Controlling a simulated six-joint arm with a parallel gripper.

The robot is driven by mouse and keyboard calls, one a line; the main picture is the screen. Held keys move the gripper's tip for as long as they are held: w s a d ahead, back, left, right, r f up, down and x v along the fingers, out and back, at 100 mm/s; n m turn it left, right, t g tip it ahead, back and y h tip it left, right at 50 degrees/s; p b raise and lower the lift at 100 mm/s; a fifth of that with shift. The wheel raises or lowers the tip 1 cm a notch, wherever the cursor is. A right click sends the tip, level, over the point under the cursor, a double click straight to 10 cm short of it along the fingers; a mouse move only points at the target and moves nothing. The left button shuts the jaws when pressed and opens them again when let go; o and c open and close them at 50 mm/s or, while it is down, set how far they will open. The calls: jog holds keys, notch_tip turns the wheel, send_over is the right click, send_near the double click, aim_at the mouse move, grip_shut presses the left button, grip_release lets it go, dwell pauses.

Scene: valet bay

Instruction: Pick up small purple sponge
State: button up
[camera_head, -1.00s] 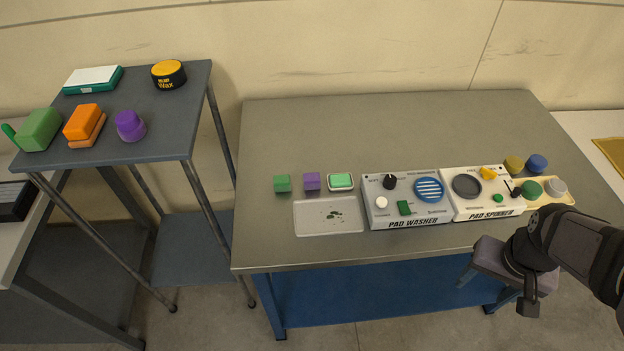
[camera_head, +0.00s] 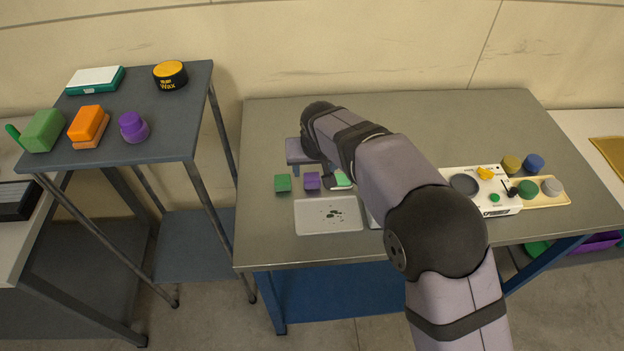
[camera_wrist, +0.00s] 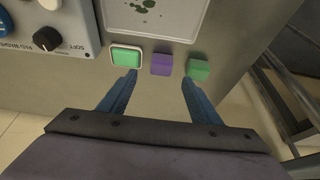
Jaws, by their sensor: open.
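The small purple sponge (camera_head: 312,180) is a small block on the grey metal table, between a green block (camera_head: 283,183) and a green pad in a pale case (camera_head: 342,179). In the wrist view the purple sponge (camera_wrist: 162,64) lies just beyond and between the two blue fingertips of my gripper (camera_wrist: 159,74). The fingers are apart and hold nothing. The left fingertip is near the cased green pad (camera_wrist: 126,56) and the right one is near the green block (camera_wrist: 198,70). In the head view my gripper (camera_head: 310,167) is low behind the blocks, its fingers partly hidden.
A spotted white tray (camera_head: 328,216) lies in front of the blocks. My arm hides the pad washer; the pad spinner (camera_head: 490,190) stands to the right. A left side table (camera_head: 165,143) holds a purple knob-shaped item (camera_head: 133,127), orange and green blocks and a wax tin.

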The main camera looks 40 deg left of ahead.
aim_at(312, 177)
jog(key=shift+a+p+x, duration=0.2)
jog(key=shift+p+x, duration=1.85)
jog(key=shift+x, duration=1.6)
jog(key=c, duration=1.1)
